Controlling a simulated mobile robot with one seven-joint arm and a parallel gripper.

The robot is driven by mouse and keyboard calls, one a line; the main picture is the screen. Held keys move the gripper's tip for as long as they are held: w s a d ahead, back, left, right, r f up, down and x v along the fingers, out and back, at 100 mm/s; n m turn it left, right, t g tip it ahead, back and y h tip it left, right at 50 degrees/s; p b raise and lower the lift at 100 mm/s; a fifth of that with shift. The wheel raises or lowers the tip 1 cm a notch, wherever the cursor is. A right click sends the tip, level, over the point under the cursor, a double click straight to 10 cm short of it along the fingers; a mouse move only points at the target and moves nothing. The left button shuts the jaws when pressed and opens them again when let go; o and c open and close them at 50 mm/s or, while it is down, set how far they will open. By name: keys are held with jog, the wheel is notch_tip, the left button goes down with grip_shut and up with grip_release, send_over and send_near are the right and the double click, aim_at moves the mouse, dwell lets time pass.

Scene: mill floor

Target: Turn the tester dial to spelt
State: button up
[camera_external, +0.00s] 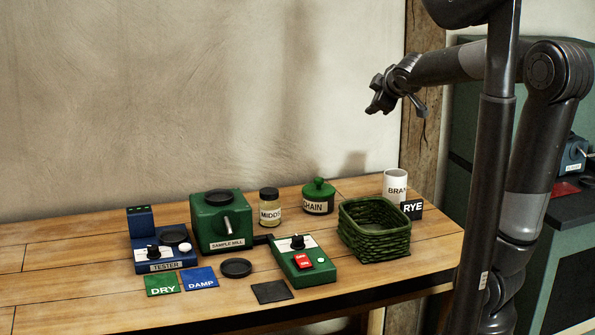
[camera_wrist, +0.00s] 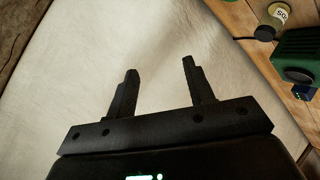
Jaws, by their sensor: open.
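The blue tester (camera_external: 166,256) sits at the left of the wooden table, with a label reading TESTER on its front. Its black dial (camera_external: 153,250) is on the top panel, left of a white button. The dial's markings are too small to read. My gripper (camera_external: 398,100) is raised high above the right end of the table, far from the tester, and it is open and empty. In the wrist view its two fingers (camera_wrist: 158,85) stand apart in front of the pale wall. A small blue part at the right edge there may be the tester.
The green sample mill (camera_external: 222,222) stands right of the tester. A green box with a red switch (camera_external: 303,262), a jar (camera_external: 270,208), a green pot (camera_external: 318,197), a basket (camera_external: 375,229) and a mug (camera_external: 396,184) stand further right. DRY (camera_external: 162,284) and DAMP (camera_external: 199,279) cards lie in front.

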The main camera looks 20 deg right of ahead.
jog(key=w+a+r+n+t+y, duration=0.15)
jog(key=w+a+n+y, duration=0.35)
jog(key=w+a+n, duration=0.85)
jog(key=n+g, duration=1.2)
jog(key=n, duration=1.4)
send_over(155, 245)
jog(key=s+d, duration=0.2)
jog(key=d, duration=0.2)
notch_tip(155, 245, down, 22)
jog(key=shift+m+h, duration=0.25)
jog(key=shift+h, duration=0.05)
jog(key=x, duration=1)
jog(key=shift+w+a+f, duration=0.1)
jog(key=shift+w+f, duration=0.1)
